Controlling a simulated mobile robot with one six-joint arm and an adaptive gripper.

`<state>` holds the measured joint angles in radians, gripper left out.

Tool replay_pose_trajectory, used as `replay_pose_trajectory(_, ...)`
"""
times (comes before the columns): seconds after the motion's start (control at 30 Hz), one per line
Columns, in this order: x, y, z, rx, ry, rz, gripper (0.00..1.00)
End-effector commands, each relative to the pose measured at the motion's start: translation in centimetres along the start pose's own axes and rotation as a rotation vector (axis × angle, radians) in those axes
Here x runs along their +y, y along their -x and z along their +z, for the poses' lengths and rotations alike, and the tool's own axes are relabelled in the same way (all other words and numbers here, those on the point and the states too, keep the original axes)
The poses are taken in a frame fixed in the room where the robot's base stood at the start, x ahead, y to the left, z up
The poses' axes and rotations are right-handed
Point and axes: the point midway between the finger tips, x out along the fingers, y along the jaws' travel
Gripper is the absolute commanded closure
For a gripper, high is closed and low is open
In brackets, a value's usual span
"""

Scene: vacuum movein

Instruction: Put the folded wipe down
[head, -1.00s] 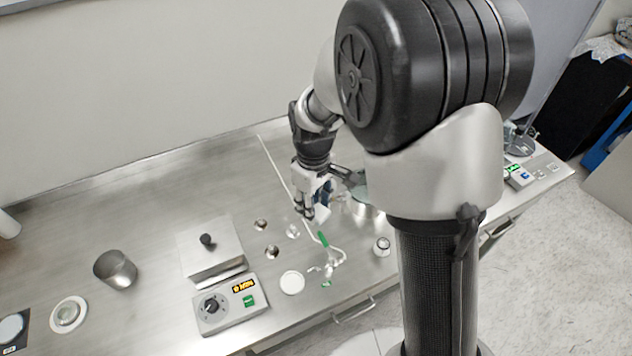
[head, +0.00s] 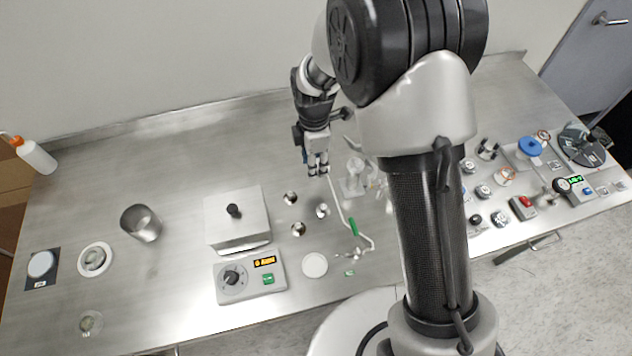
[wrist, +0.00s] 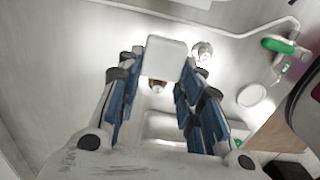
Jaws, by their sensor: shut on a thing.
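The folded wipe (wrist: 164,60) is a small white square pad between my fingertips in the wrist view. My gripper (wrist: 158,85) is shut on it, with a blue-padded finger on each side. In the head view my gripper (head: 317,172) points down over the middle of the steel bench (head: 180,170). The wipe cannot be made out there, and the gap between it and the bench cannot be told.
A lidded box (head: 236,222) and control box (head: 250,277) stand left of my gripper, with small metal pieces (head: 298,229) between. A bent rod with a green sleeve (head: 353,227) lies close by. The back left bench is clear.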

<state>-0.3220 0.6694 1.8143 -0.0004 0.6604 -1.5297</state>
Motion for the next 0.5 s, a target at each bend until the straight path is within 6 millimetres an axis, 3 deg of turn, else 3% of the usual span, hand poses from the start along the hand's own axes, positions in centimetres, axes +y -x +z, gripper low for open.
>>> replay_pose_trajectory(0.03, -0.1, -1.7, 0.0, 0.0, -0.001, -0.004, 0.85)
replay_pose_trajectory(0.13, -0.1, -3.6, 0.0, 0.0, -0.001, -0.003, 0.85)
replay_pose_trajectory(0.5, 0.0, -7.0, 0.0, 0.0, -0.002, -0.001, 0.85)
